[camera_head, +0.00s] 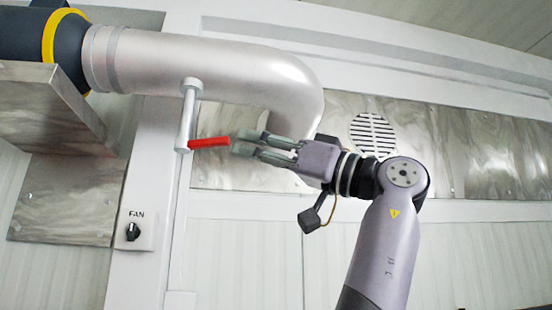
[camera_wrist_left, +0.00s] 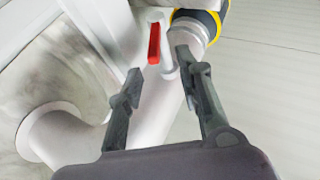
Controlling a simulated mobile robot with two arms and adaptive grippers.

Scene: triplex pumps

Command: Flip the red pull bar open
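The red pull bar (camera_head: 208,143) sticks out to the right from the lower end of a short grey lever (camera_head: 186,115) in the head view. The lever hangs from a large silver pipe. The bar also shows in the wrist view (camera_wrist_left: 154,43), just beyond and between the fingertips. My left gripper (camera_head: 238,142) is just right of the bar's free end and roughly level with it. In the wrist view its two fingers (camera_wrist_left: 160,72) are apart with nothing held between them. I cannot tell whether a fingertip touches the bar. My right gripper is in neither view.
The silver pipe (camera_head: 215,65) bends down behind my gripper. A metal box (camera_head: 50,105) juts out at the left. A FAN switch (camera_head: 133,231) is on the wall below. A round vent (camera_head: 374,134) is behind my arm.

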